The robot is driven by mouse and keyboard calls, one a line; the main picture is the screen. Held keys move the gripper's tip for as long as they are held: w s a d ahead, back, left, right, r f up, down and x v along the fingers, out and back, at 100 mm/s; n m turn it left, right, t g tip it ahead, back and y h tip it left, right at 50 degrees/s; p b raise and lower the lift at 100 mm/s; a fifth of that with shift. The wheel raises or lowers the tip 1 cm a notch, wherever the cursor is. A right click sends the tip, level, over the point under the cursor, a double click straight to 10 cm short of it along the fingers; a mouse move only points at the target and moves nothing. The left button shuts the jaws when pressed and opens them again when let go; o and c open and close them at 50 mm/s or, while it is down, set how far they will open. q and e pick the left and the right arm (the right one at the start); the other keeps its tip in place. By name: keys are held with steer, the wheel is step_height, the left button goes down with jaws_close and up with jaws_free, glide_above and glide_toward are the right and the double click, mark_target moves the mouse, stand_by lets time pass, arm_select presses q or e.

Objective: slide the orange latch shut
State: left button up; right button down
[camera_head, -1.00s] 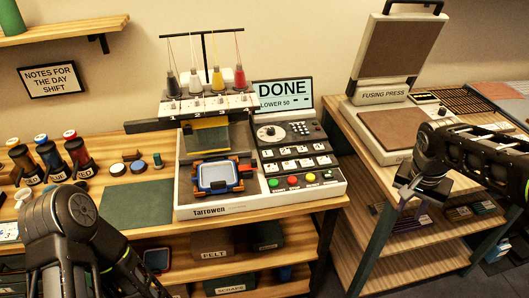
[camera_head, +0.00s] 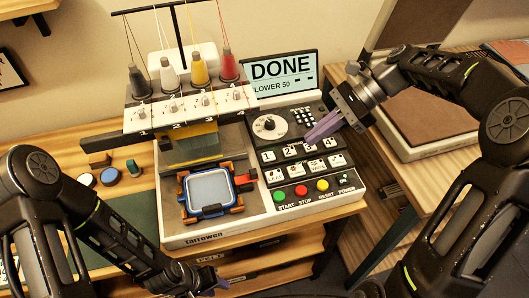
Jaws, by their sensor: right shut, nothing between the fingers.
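The embroidery machine (camera_head: 222,236) stands on the wooden table. A blue hoop (camera_head: 209,190) with a pale inner panel lies flat in its bay, with orange fittings around it. An orange latch (camera_head: 244,183) is at the hoop's right side; whether it is open or shut is too small to tell. My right gripper (camera_head: 318,132) is shut and empty, its purple fingers pointing left above the button panel, up and right of the latch. My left gripper (camera_head: 213,284) is low, in front of the machine's front edge; its fingers are mostly hidden.
The screen (camera_head: 282,75) reads DONE. The control panel with coloured buttons (camera_head: 301,190) lies right of the hoop. Thread cones (camera_head: 199,69) and the needle head (camera_head: 190,107) stand over the back of the bay. The fusing press (camera_head: 425,125) is at the right.

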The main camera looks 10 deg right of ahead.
steer(key=shift+s, duration=0.1)
steer(key=b+x, duration=0.3)
steer(key=shift+s+f+b, duration=0.1)
steer(key=shift+f+b, duration=0.05)
steer(key=shift+b, duration=0.15)
glide_above(283, 174)
step_height(283, 174, down, 4)
steer(key=shift+f+p, duration=0.2)
steer(key=shift+p, duration=0.15)
steer(key=shift+a, duration=1.2)
steer(key=shift+a+p, duration=0.3)
steer(key=shift+a, duration=0.35)
